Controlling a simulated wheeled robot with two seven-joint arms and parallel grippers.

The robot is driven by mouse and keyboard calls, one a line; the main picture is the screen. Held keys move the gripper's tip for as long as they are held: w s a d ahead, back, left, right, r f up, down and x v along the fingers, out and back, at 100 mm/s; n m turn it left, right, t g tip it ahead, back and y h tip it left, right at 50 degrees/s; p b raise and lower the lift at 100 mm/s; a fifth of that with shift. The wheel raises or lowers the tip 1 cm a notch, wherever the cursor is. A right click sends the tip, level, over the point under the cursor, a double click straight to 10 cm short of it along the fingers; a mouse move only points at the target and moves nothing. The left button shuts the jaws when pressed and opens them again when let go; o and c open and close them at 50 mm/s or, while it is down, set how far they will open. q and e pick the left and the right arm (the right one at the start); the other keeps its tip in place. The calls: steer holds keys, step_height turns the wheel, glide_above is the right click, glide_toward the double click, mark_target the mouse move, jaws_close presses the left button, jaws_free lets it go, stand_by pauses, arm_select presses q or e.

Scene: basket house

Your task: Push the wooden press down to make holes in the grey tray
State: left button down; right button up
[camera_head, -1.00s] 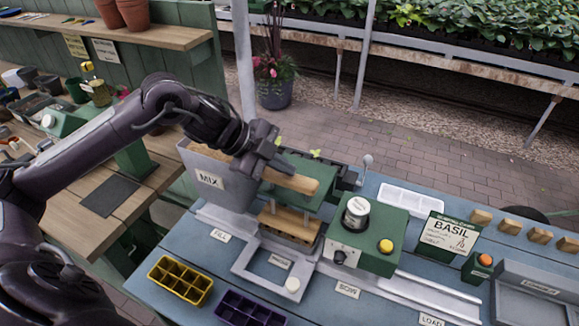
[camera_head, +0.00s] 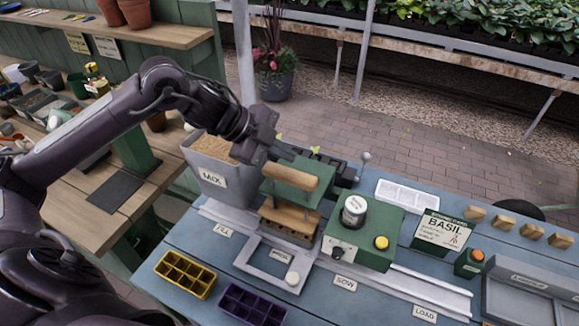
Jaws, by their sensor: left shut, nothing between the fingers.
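The wooden press has a light wooden handle (camera_head: 291,177) across a green head. A wooden block (camera_head: 289,224) stands below the head, over the grey rail. My left gripper (camera_head: 281,153) is shut and empty, just behind and above the left end of the handle. I cannot tell whether it touches the handle. Any grey tray under the block is hidden by it. My right gripper is out of view.
The grey mix bin (camera_head: 212,180) stands left of the press. Yellow (camera_head: 184,275) and purple (camera_head: 251,306) cell trays lie in front. A pale tray (camera_head: 407,195) lies at the back.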

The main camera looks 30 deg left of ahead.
arm_select(q)
step_height(320, 180, up, 3)
steer(key=shift+r+p, duration=0.15)
steer(key=shift+p, duration=0.95)
